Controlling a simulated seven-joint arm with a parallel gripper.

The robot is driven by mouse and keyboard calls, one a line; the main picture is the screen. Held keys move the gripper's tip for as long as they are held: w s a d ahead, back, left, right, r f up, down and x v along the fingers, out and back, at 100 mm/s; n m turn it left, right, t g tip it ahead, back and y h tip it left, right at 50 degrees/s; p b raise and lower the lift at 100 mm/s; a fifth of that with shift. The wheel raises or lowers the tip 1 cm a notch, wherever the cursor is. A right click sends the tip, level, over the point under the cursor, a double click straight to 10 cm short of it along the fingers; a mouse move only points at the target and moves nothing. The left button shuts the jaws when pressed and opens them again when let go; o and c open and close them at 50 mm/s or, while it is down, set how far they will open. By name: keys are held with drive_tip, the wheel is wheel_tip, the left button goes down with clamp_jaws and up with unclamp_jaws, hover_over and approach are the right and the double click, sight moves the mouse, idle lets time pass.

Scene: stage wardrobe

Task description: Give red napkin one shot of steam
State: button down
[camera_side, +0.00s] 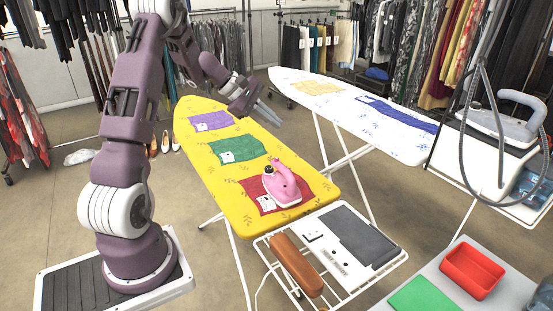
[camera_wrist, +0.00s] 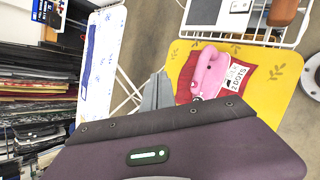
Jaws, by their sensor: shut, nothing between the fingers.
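The red napkin (camera_side: 256,194) lies flat at the near end of the yellow ironing board (camera_side: 229,203). A pink iron (camera_side: 282,186) rests on top of it and hides part of it. In the wrist view the pink iron (camera_wrist: 212,72) sits on the red napkin (camera_wrist: 185,91), beside a white tag (camera_wrist: 236,76) printed "2 dots". My gripper (camera_side: 262,111) is shut and empty, in the air near the board's right edge, away from the iron. In the wrist view its fingers (camera_wrist: 158,85) point up beside the board.
A green napkin (camera_side: 238,149) and a purple napkin (camera_side: 211,121) lie farther up the yellow board. A white patterned board (camera_side: 350,108) stands to its right. A wire rack (camera_side: 376,264) with a brown roll (camera_side: 296,264) adjoins the near end. A grey iron (camera_side: 497,118) stands far right.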

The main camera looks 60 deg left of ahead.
hover_over(273, 162)
drive_tip(key=shift+f, duration=4.45)
drive_tip(key=shift+f, duration=0.4)
drive_tip(key=shift+f, duration=0.45)
drive_tip(key=shift+r, duration=0.9)
drive_tip(key=shift+r, duration=2.5)
